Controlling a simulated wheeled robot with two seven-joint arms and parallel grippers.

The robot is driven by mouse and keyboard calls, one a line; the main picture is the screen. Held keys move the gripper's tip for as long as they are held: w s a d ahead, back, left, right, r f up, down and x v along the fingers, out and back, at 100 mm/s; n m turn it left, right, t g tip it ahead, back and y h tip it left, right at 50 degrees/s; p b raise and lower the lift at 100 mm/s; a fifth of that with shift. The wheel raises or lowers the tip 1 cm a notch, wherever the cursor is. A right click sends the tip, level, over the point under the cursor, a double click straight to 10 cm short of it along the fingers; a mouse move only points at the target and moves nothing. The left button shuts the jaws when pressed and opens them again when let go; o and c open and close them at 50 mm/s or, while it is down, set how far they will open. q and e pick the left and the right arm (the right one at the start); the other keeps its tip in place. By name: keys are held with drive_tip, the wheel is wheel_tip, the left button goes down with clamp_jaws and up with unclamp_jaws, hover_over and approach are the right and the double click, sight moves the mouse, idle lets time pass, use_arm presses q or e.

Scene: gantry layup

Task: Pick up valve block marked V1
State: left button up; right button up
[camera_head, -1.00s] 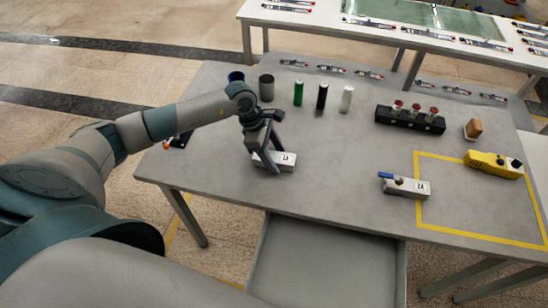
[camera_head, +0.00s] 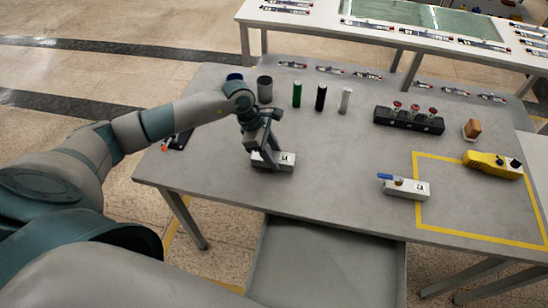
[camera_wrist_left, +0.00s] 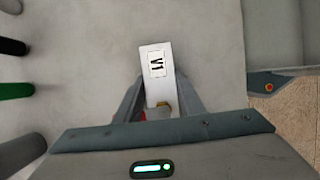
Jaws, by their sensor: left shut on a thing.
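The valve block V1 (camera_head: 287,160) is a white block with a dark-lettered label, lying on the grey table (camera_head: 330,190) near its front left. In the left wrist view the block (camera_wrist_left: 157,62) reads V1 and sits between the two fingers. My left gripper (camera_head: 267,163) is shut on the block at its left end; it also shows in the left wrist view (camera_wrist_left: 160,100). The block still appears to be at table level. A second white block with a blue handle (camera_head: 407,188) lies to the right, across the yellow line. My right gripper is not in view.
Behind stand a dark grey cup (camera_head: 265,89), a green cylinder (camera_head: 297,94), a black cylinder (camera_head: 321,97) and a white cylinder (camera_head: 345,100). A black manifold (camera_head: 408,121) and a yellow device (camera_head: 492,165) are at right. A grey tray (camera_head: 325,260) sits below the front edge.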

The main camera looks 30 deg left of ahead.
sight(280, 157)
use_arm(q)
drive_tip(key=shift+r, duration=0.4)
wheel_tip(280, 157, up, 2)
drive_tip(key=shift+d+r+b, duration=0.15)
drive_tip(key=shift+r+b, duration=0.1)
drive_tip(key=shift+b, duration=0.7)
drive_tip(key=s+d+r+b, duration=0.3)
drive_tip(key=d+r, duration=0.4)
drive_tip(key=d, duration=0.4)
drive_tip(key=shift+s+b, duration=0.15)
drive_tip(key=shift+b, duration=0.2)
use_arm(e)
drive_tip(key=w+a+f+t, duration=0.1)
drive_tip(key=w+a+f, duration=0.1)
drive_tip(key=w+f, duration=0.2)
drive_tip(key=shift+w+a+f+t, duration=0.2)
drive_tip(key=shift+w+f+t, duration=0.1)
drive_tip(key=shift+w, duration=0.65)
use_arm(q)
drive_tip(key=shift+f, duration=0.1)
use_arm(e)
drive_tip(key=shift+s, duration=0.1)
